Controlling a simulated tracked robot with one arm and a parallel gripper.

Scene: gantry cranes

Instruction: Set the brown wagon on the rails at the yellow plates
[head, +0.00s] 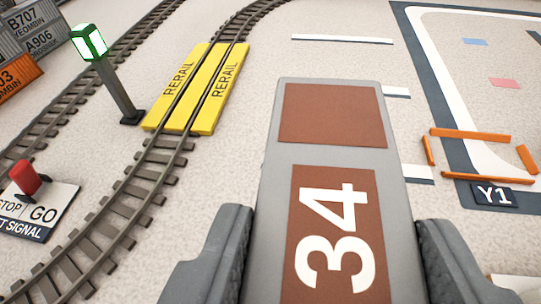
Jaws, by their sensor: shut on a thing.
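The wagon (335,115) has a grey top with brown panels, and the nearer panel carries a white 34. It fills the lower middle of the head view, and its near end is cut off by the frame. My gripper (336,228) is shut on it, with one dark grey jaw on each side. The yellow plates (217,98), marked RERAIL, lie along the curved rails (160,157) ahead and to the left of the wagon. No wagon stands on the visible rails. The wagon's wheels and underside are hidden.
A signal post (110,75) with a green-lit lamp stands left of the plates. A red lever (25,178) sits on a STOP/GO board at the left. A second track (75,105) runs further left, near containers (18,75). Orange bars (470,133) surround the Y1 bay at right.

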